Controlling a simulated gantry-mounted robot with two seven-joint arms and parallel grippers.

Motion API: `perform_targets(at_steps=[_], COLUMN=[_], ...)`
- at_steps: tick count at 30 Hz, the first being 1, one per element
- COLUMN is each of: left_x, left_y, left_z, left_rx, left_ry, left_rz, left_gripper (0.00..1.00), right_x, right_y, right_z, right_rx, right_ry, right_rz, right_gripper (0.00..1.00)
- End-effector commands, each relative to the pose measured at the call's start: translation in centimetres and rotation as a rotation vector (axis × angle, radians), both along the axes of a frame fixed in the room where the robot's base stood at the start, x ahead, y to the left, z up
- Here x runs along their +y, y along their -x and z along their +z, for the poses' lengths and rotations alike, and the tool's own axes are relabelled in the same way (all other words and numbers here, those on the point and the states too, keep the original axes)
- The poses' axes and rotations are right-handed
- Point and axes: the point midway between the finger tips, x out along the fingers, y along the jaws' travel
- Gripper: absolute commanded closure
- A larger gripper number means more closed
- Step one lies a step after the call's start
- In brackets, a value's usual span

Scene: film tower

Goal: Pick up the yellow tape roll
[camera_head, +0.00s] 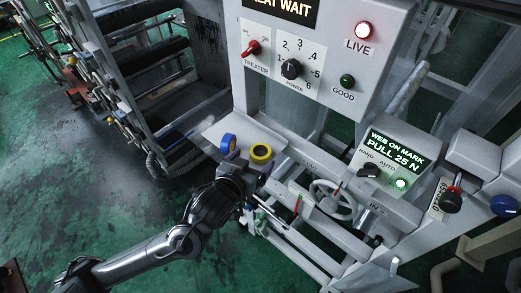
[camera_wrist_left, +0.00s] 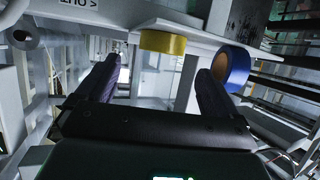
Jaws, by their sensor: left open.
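The yellow tape roll (camera_head: 261,157) lies on a small light grey shelf (camera_head: 213,130) on the machine's front, in the head view. In the left wrist view the yellow roll (camera_wrist_left: 163,43) shows ahead, between and beyond my finger tips. My left gripper (camera_head: 243,166) is just in front of the shelf, near the yellow roll. In the left wrist view its two dark fingers (camera_wrist_left: 158,68) are spread with nothing gripped between them. Whether a finger touches the roll is not clear. My right gripper is not in view.
A blue tape roll (camera_head: 228,143) stands on edge beside the yellow one, and in the left wrist view the blue roll (camera_wrist_left: 238,68) is close to the right finger. A handwheel (camera_head: 333,199) and control panel (camera_head: 385,160) are to the right. Green floor (camera_head: 60,190) is open at left.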

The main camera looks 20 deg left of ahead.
Motion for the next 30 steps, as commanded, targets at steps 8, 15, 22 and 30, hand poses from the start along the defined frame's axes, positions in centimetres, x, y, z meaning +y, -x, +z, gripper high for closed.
perform_targets(at_steps=[8, 15, 22, 30], left_x=[0.0, 0.1, 0.0, 0.0], left_y=[-1.3, -4.0, -5.3, -5.3], left_z=[-0.6, -1.9, -2.6, -2.7], left_rx=[0.003, 0.003, 0.002, 0.002], left_ry=[0.001, 0.001, 0.002, 0.003], left_rz=[0.0, 0.0, 0.0, -0.001], left_gripper=[0.06, 0.06, 0.06, 0.15], right_x=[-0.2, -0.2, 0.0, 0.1], right_y=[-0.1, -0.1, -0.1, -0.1], right_z=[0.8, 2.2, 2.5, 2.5], right_rx=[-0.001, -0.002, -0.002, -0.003], right_ry=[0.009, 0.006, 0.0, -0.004], right_rz=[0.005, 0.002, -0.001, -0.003], right_gripper=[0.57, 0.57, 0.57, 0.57])
